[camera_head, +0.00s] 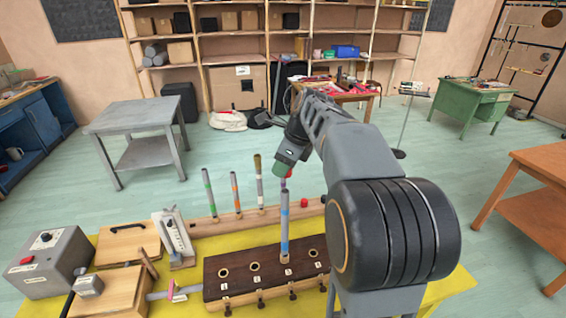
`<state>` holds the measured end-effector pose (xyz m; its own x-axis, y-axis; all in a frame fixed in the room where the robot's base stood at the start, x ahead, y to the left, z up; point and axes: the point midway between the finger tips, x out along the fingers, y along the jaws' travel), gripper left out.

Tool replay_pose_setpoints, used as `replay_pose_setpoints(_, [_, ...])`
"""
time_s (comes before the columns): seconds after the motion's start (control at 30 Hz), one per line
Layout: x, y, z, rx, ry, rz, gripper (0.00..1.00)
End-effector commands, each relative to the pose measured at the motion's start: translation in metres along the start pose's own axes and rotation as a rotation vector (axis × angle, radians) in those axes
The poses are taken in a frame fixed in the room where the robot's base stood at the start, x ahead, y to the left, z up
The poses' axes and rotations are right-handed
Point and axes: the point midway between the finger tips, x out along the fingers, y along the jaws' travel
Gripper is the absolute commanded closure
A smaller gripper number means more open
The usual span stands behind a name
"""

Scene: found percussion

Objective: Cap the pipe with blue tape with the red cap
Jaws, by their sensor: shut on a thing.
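The pipe with blue tape (285,232) stands upright in a hole of the dark wooden block (225,287), with its blue band about midway up. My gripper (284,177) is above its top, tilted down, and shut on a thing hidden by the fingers. A small purple-pink patch (284,183) shows just below the fingers; I cannot tell what it belongs to. A small red piece (304,202), which looks like a red cap, sits on the wooden rail (212,225) behind. Whether my gripper touches the blue-taped pipe cannot be told.
Pipes with green (208,190), orange (236,190) and brownish-yellow (258,180) marks stand upright in the rail. A grey box with a red button (45,262), wooden boxes (127,243) and a white gauge (175,235) stand at left. My arm hides the table's right side.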

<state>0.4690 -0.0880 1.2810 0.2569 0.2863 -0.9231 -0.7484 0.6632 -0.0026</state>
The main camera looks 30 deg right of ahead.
Motion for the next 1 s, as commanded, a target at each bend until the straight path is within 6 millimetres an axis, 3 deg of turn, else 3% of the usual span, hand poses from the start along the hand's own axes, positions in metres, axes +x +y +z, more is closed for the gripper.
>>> replay_pose_setpoints(0.5, [0.041,0.000,-0.017,0.000,0.000,0.000,0.86])
replay_pose_setpoints(1.0, [0.043,0.000,-0.018,0.000,0.000,0.000,0.86])
